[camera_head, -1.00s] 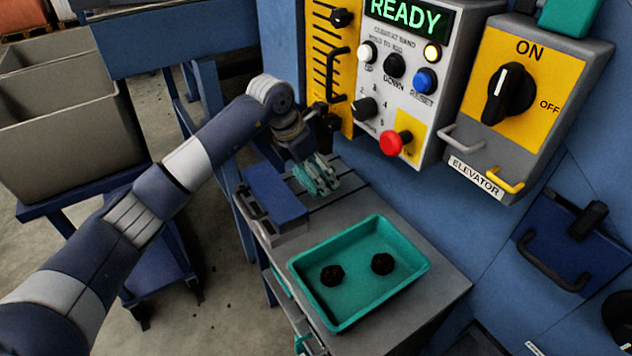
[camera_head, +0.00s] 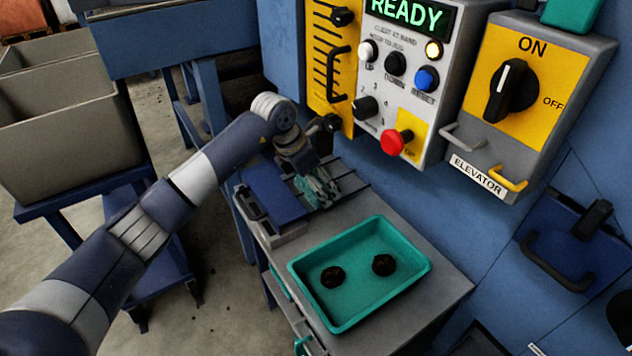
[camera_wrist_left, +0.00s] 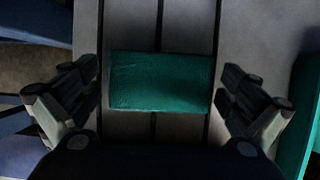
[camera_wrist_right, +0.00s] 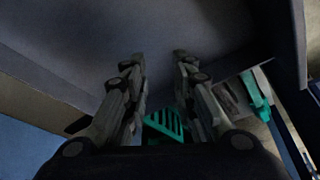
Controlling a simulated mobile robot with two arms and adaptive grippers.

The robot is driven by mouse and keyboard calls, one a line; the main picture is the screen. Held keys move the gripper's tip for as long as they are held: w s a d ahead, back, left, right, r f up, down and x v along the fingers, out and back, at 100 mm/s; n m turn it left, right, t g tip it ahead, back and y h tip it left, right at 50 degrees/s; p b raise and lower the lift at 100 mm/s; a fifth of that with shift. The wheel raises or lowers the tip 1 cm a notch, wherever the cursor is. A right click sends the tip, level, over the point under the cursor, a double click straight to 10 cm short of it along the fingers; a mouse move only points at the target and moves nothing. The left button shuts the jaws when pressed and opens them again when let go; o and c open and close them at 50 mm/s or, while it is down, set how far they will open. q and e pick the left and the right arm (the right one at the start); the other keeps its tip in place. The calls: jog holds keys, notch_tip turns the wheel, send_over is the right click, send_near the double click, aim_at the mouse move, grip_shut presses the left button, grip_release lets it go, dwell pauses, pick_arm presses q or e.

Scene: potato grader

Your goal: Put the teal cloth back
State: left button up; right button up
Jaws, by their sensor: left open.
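The teal cloth (camera_wrist_left: 160,82) lies as a folded rectangle on the grey slotted worktop in the left wrist view. My left gripper (camera_wrist_left: 160,95) is open, with one finger on each side of the cloth and a gap to each. In the head view my left gripper (camera_head: 322,192) is low over the back of the grey worktop (camera_head: 440,285) and mostly hides the cloth. My right gripper (camera_wrist_right: 158,60) shows only in its own wrist view. Its fingers are apart with nothing held between them.
A teal tray (camera_head: 350,300) with two dark round pieces stands at the worktop's front. A blue box (camera_head: 272,190) sits left of my left gripper. The control panel (camera_head: 400,90) and elevator switch box (camera_head: 520,90) are behind. A slotted teal thing (camera_wrist_right: 165,124) is below my right gripper.

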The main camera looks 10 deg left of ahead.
aim_at(305, 197)
pick_arm(q)
jog(key=shift+r, duration=0.25)
pick_arm(e)
jog(key=shift+r, duration=0.15)
jog(key=shift+p+v, duration=0.8)
jog(key=shift+p, duration=0.1)
jog(key=shift+w+f, duration=0.35)
jog(key=shift+f, duration=0.15)
pick_arm(q)
jog(key=v, duration=1.1)
jog(key=shift+s+r, duration=0.15)
jog(key=shift+r, duration=0.2)
pick_arm(e)
jog(key=shift+w+f, duration=0.15)
jog(key=shift+f, duration=0.35)
pick_arm(q)
jog(key=shift+a, duration=0.15)
pick_arm(e)
jog(key=shift+r, duration=0.1)
